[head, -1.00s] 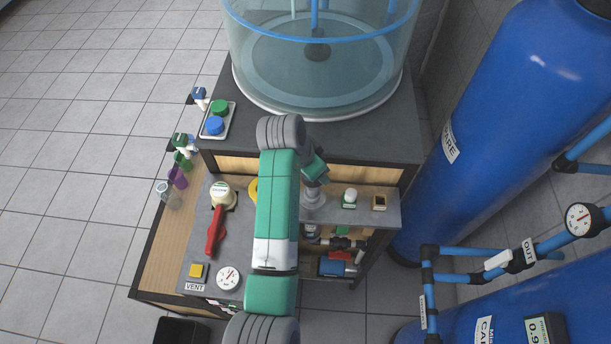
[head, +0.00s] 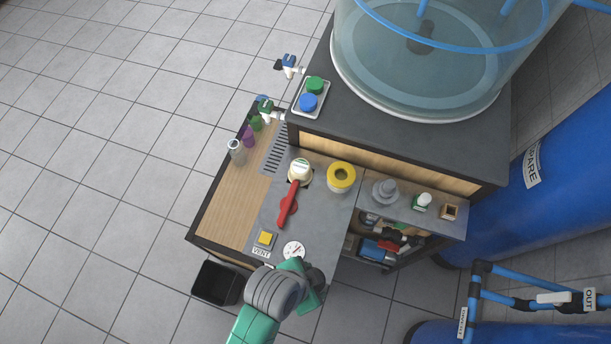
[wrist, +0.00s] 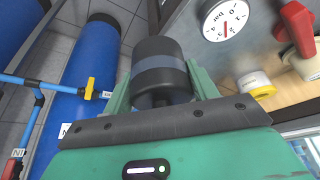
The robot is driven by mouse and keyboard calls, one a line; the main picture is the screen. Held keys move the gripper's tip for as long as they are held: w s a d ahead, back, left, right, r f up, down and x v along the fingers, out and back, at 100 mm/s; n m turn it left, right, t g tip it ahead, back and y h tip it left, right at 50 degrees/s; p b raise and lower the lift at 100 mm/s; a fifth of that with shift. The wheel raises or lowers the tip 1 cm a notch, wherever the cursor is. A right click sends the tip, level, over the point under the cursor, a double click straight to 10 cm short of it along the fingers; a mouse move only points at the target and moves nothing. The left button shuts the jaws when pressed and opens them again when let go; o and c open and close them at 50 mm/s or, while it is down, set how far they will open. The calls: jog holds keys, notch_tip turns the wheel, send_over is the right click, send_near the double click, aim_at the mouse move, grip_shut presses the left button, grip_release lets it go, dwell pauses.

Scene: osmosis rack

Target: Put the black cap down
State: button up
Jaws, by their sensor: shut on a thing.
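The black cap (wrist: 158,72), dark with a grey band around it, fills the middle of the wrist view. My gripper (wrist: 160,84) is shut on it, with a green finger on each side. In the head view my gripper (head: 312,284) is at the front edge of the bench, just below the pressure gauge. A dark round part shows there at its end, but I cannot make out the cap clearly. The cap's far side is hidden.
The bench panel holds a red lever (head: 287,207), a yellow ring (head: 341,177), a yellow button (head: 265,239) and a gauge (head: 293,251). A black bin (head: 216,284) stands on the floor to the left. A grey stepped piece (head: 385,191) sits on the right shelf.

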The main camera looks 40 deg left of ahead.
jog(key=w+a, duration=0.2)
jog(key=w, duration=0.2)
jog(key=w+a, duration=0.2)
jog(key=w, duration=0.3)
jog(key=w+a+f, duration=0.1)
jog(key=w+a, duration=0.1)
jog(key=w, duration=0.2)
jog(key=shift+w+f, duration=0.1)
jog(key=shift+w, duration=0.4)
jog(key=shift+f, duration=1.8)
jog(key=shift+f, duration=0.1)
jog(key=o, duration=1)
jog(key=shift+c, duration=0.2)
